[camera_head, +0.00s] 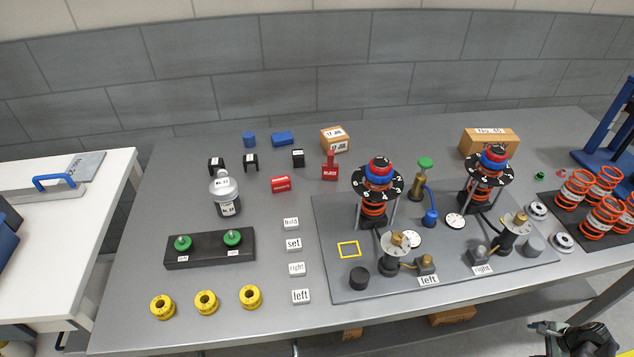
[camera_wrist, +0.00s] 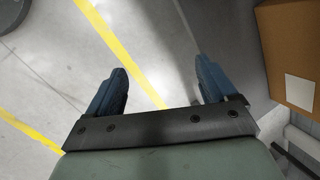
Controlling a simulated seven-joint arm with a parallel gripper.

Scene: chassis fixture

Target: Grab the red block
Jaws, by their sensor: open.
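A small red block (camera_head: 281,184) with a light label lies on the grey table in the head view, left of the middle. A second red piece (camera_head: 330,170), taller and with a narrow upright top and a label, stands a little behind it to the right. My gripper (camera_wrist: 160,80) is open in the wrist view, its two blue fingers wide apart with nothing between them. It points at the floor, and no red block shows in that view. In the head view, a dark part of my arm shows at the bottom right, beyond the table's front edge and far from the block.
Right of the red block is a grey plate (camera_head: 327,275) with two spring-and-dial fixtures. White word tiles (camera_head: 293,244) lie in front, a silver canister (camera_head: 226,195) stands left, and black blocks (camera_head: 251,162) stand behind. A cardboard box (camera_wrist: 290,50) is near my gripper's right finger.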

